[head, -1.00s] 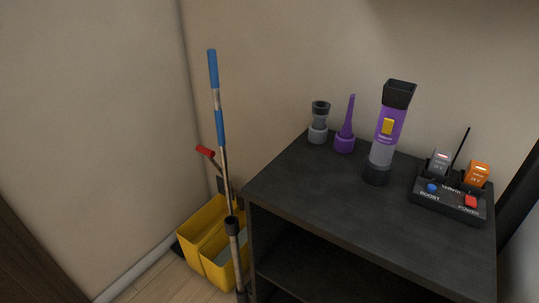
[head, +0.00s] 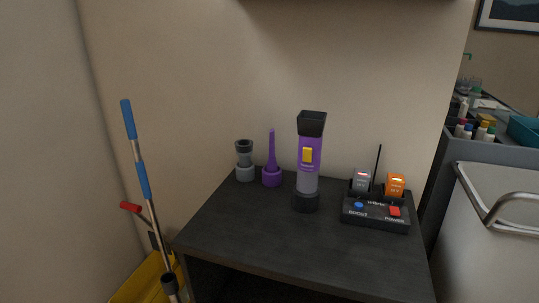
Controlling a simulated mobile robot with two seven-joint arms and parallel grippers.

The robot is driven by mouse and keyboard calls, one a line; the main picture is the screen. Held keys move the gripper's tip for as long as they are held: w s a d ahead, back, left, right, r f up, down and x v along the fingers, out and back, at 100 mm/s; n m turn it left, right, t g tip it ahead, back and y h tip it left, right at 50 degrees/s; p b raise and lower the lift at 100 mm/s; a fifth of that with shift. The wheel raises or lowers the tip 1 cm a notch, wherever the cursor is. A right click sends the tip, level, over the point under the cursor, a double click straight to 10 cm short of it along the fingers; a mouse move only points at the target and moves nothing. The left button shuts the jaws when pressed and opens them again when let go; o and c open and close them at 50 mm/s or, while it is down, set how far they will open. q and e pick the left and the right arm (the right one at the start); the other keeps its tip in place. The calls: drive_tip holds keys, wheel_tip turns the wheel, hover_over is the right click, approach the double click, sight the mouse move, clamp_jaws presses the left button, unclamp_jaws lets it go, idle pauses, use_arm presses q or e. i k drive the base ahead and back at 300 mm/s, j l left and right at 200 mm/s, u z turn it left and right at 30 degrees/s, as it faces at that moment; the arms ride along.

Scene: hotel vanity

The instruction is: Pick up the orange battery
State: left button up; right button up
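The orange battery (head: 396,185) stands upright in the right slot at the back of a black charger (head: 375,214), which sits at the right side of a dark shelf unit's top (head: 290,238). A grey battery (head: 361,179) stands in the slot to its left. The charger's front carries a blue button and a red power switch. A thin black antenna rises between the two batteries. Neither of my grippers shows in the head view.
A purple and grey flashlight (head: 308,160) stands upright left of the charger. A purple nozzle (head: 272,168) and a grey nozzle (head: 244,160) stand further left. The shelf's front is clear. A mop (head: 143,180) and yellow bucket (head: 146,282) are at left, a cart (head: 500,190) at right.

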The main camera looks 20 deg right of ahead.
sight(395, 184)
drive_tip(key=z, duration=1.3)
drive_tip(key=k, duration=0.05)
